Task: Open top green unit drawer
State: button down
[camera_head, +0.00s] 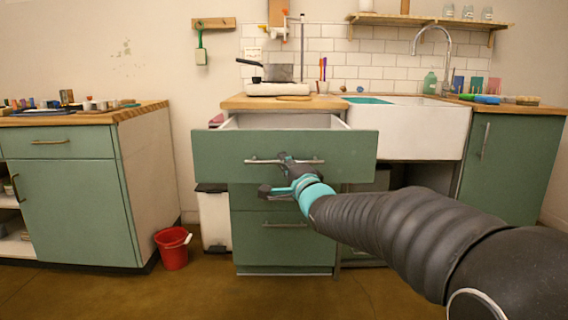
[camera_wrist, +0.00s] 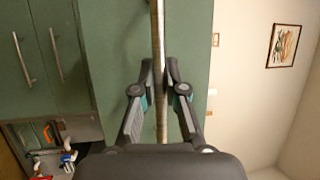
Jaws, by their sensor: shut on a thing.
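The green drawer unit (camera_head: 282,243) stands in the middle of the head view, under a wooden worktop. Its top drawer (camera_head: 225,158) is pulled well out, and its white inside shows behind the green front. My gripper (camera_head: 284,160) is at the bar handle (camera_head: 312,162) on that front. In the wrist view the handle (camera_wrist: 157,45) runs between the two fingers of my gripper (camera_wrist: 159,78), which are closed around it. The drawers below are shut. The drawer's floor is hidden behind its front.
A red bucket (camera_head: 172,248) stands on the floor at left, near a white bin (camera_head: 214,218). A pan (camera_head: 278,73) sits on a hob above the unit. A white sink (camera_head: 422,130) is to the right. Open floor lies in front.

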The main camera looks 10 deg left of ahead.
jog(key=c, duration=1.2)
grip_release()
jog(key=v, duration=1.2)
